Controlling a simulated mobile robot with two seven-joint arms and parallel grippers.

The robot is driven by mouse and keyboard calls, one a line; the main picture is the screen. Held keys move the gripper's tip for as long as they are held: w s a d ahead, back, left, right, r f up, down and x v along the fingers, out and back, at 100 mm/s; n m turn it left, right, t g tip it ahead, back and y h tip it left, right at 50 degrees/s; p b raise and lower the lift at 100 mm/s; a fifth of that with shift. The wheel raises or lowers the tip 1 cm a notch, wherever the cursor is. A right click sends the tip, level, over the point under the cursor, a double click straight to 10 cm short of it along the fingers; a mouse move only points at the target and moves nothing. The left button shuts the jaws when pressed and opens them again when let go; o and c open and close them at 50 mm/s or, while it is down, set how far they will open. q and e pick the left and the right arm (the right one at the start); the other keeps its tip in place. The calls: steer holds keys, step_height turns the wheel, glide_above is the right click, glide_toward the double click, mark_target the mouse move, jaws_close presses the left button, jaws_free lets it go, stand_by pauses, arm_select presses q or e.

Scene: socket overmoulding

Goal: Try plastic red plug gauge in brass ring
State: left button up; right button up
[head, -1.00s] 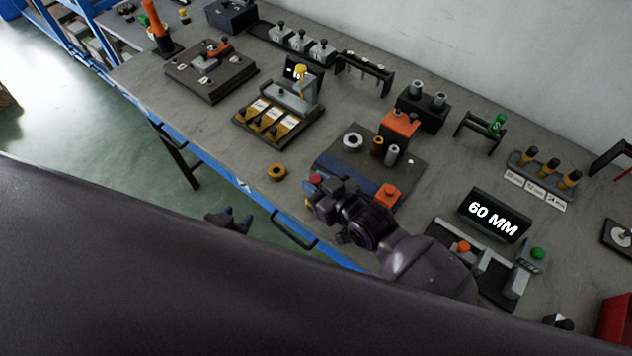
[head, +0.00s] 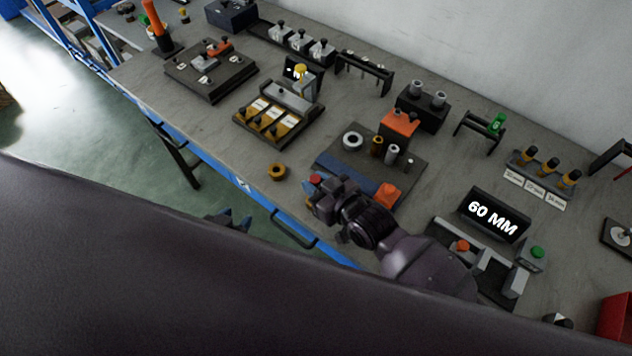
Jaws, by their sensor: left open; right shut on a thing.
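The brass ring (head: 277,171) lies flat near the front edge of the table. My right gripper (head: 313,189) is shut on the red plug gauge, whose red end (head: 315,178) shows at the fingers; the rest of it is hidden. The held gauge is to the right of the ring and apart from it; its height above the table is hard to tell. My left gripper (head: 236,221) is open and empty, in front of the table edge, partly hidden behind my own dark body.
A dark and blue board (head: 330,168) behind my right gripper bears a grey ring (head: 353,141), small cylinders and an orange block (head: 387,195). A black sign (head: 494,214) reads 60 MM. A tray with brass-coloured slots (head: 268,121) stands behind the ring. Bare table surrounds the ring.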

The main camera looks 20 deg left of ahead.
arm_select(q)
steer(key=shift+w+f, duration=0.1)
steer(key=shift+w, duration=0.2)
stand_by(0.4)
steer(key=shift+s, duration=0.25)
stand_by(0.5)
steer(key=shift+r+p, duration=0.35)
steer(key=shift+r, duration=0.1)
steer(key=shift+w+r, duration=0.1)
steer(key=shift+w, duration=0.15)
steer(key=shift+r, duration=0.1)
steer(key=shift+s, duration=0.3)
stand_by(0.4)
steer(key=shift+w+r+p, duration=0.25)
steer(key=shift+p, duration=0.15)
stand_by(0.4)
steer(key=shift+s+f, duration=0.2)
steer(key=shift+f, duration=0.15)
stand_by(0.7)
steer(key=shift+w+b, duration=0.25)
steer(key=shift+b, duration=0.1)
stand_by(0.3)
